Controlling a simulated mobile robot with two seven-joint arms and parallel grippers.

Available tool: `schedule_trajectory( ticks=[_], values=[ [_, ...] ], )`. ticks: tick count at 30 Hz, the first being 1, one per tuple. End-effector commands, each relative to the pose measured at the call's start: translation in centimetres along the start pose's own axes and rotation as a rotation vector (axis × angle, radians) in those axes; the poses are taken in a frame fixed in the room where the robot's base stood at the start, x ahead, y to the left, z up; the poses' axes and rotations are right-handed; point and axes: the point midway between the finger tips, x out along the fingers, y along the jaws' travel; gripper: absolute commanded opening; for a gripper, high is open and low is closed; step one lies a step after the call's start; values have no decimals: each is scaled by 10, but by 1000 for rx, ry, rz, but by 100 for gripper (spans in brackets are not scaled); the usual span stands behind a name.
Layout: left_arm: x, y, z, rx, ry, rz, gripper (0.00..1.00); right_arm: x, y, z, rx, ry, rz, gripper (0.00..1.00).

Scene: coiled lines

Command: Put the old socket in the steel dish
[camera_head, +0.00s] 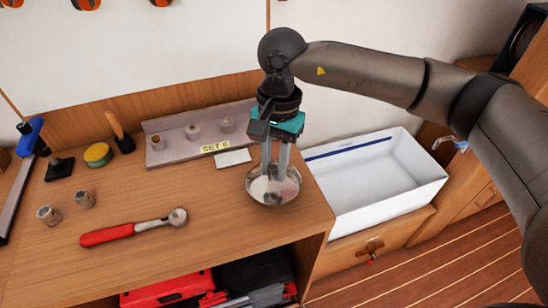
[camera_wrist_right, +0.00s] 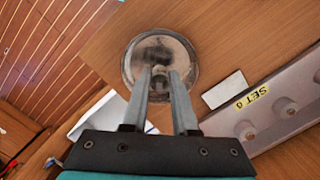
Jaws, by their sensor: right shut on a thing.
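The steel dish (camera_head: 252,190) is a round shiny bowl on the bench near its right edge. It also shows in the wrist view (camera_wrist_right: 190,62). My right gripper (camera_head: 272,190) points down into the dish, its fingertips inside the rim. It is shut on a small dark piece (camera_head: 272,198), seemingly the old socket, which also shows between the fingertips in the wrist view (camera_wrist_right: 160,80). The fingers partly hide the piece, so I cannot tell whether it touches the dish's bottom. My left gripper is not in view.
A grey rail (camera_head: 172,156) with several sockets and a "SET 6" label stands behind the dish. Two loose sockets (camera_head: 48,215) and a red-handled ratchet (camera_head: 135,230) lie left. A white bin (camera_head: 400,200) stands close on the right.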

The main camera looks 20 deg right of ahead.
Motion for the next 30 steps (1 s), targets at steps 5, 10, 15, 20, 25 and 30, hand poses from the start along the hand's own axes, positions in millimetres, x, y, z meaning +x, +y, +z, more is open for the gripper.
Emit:
schedule_trajectory(
  ticks=[5, 10, 15, 20, 25, 30],
  values=[
    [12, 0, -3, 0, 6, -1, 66, 19, 0, -2, -1, 0, -1, 0],
    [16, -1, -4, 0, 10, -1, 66, 27, 0, -3, -2, 1, -1, 0],
    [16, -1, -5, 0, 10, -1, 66, 28, 0, -3, -2, 1, -1, 0],
    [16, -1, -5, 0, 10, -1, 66, 28, 0, -3, -2, 0, -1, 0],
    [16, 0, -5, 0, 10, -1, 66, 28, 0, -3, -2, 0, -1, 43],
    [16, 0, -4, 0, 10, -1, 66, 28, 0, -3, -1, 0, -1, 62]
  ],
)
